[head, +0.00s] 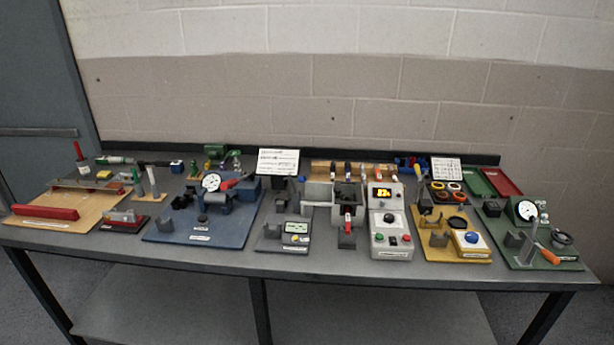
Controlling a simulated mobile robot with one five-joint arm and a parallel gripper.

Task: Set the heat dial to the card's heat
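A grey control box (376,240) stands right of the middle of the bench. It has a lit yellow display (382,193) near its top and a dark round dial (389,218) below it. The display's figures and the dial's setting are too small to read. A white printed card (278,161) stands upright at the back, left of the box. A second white card (446,168) stands at the back right. Their print is not legible, and I cannot tell which one gives the heat. My gripper is not in view.
The bench (300,267) is crowded. A blue board (170,233) with a gauge lies to the left, and a tan board (95,225) at far left. A yellow board (470,256) and a green board (570,266) lie to the right. The front edge strip is clear.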

